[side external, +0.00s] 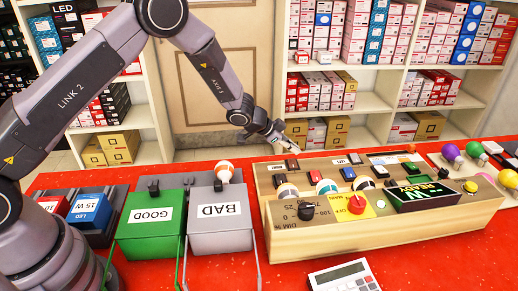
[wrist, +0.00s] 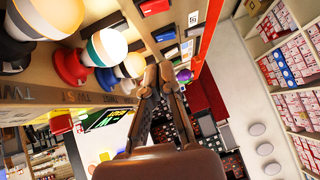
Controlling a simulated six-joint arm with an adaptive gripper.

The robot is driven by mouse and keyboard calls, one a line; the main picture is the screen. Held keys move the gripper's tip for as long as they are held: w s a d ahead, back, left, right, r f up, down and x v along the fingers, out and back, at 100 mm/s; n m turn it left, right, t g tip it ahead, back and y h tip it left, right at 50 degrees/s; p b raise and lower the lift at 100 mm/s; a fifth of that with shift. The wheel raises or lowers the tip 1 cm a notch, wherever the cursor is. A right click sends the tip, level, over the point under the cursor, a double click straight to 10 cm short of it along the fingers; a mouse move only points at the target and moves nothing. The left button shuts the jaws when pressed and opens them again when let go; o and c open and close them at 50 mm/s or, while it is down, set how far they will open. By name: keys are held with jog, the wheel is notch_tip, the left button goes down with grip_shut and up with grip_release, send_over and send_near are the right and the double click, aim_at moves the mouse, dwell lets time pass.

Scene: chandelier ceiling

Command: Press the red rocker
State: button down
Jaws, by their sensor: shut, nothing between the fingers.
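The wooden console (side external: 385,222) stands on the red table and carries rocker switches on its top. The red rocker (side external: 314,177) is small, left of the blue rocker (side external: 347,174). In the wrist view, the red rocker (wrist: 153,6) is cut by the top edge, with the blue rocker (wrist: 166,33) below it. My gripper (side external: 287,145) is shut and empty, above the back left part of the console and apart from the red rocker. Its fingertips show together in the wrist view (wrist: 160,70).
Bulbs in sockets, a black knob (side external: 306,210) and a display (side external: 425,194) crowd the console's front. The green GOOD bin (side external: 148,240) and grey BAD bin (side external: 219,235) stand left. A calculator (side external: 345,277) lies in front. Loose bulbs (side external: 452,153) stand at the right.

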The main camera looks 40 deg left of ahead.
dwell(0.3)
jog(key=shift+w+a+r, duration=0.25)
jog(key=shift+w+a, duration=0.2)
send_over(317, 172)
jog(key=s+a, duration=0.1)
jog(key=s, duration=0.2)
notch_tip(317, 172, down, 7)
jog(key=shift+r, duration=0.15)
jog(key=f, duration=0.1)
jog(key=w+f, duration=0.1)
jog(key=f, duration=0.1)
jog(key=shift+f, duration=0.15)
jog(key=shift+a+f, duration=0.15)
jog(key=shift+f, duration=0.3)
